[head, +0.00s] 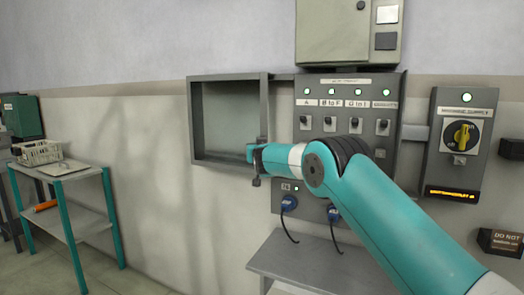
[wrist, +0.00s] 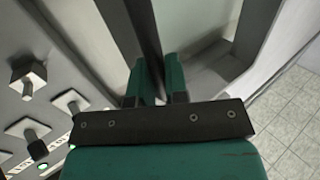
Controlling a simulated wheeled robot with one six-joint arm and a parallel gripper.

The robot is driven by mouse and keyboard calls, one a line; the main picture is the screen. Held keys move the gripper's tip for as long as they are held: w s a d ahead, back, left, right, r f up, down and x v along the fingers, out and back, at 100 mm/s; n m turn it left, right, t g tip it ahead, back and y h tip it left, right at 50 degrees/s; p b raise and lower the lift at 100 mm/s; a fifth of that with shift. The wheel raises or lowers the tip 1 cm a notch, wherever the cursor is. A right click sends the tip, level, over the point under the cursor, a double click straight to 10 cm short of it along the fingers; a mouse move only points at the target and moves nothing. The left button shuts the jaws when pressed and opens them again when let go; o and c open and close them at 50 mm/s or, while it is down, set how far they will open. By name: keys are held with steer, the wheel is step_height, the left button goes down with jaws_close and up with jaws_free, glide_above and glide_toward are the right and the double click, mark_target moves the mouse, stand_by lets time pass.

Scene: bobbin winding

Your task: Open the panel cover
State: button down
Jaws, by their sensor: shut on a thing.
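The panel cover (head: 264,105) is a grey frame around a pale, see-through-looking pane. In the head view it stands swung out at the left of the switch panel (head: 345,95), whose switches are uncovered. My gripper (head: 254,153) is at the lower right of the cover frame, shut on its edge or handle; the exact grip is partly hidden by my arm. In the wrist view my gripper's teal fingers (wrist: 157,82) close on a grey upright bar of the cover (wrist: 146,35).
Blue plugs (head: 289,202) with dark cables hang below, over a grey shelf (head: 300,262). A teal-legged table (head: 75,172) with a basket stands at left.

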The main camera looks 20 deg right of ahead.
steer(key=shift+d+r, duration=0.1)
steer(key=c, duration=1.1)
jaws_free()
steer(key=shift+c, duration=0.2)
steer(key=b+v, duration=0.5)
steer(key=v, duration=1.2)
steer(key=shift+s+b, duration=0.2)
steer(key=shift+b, duration=0.1)
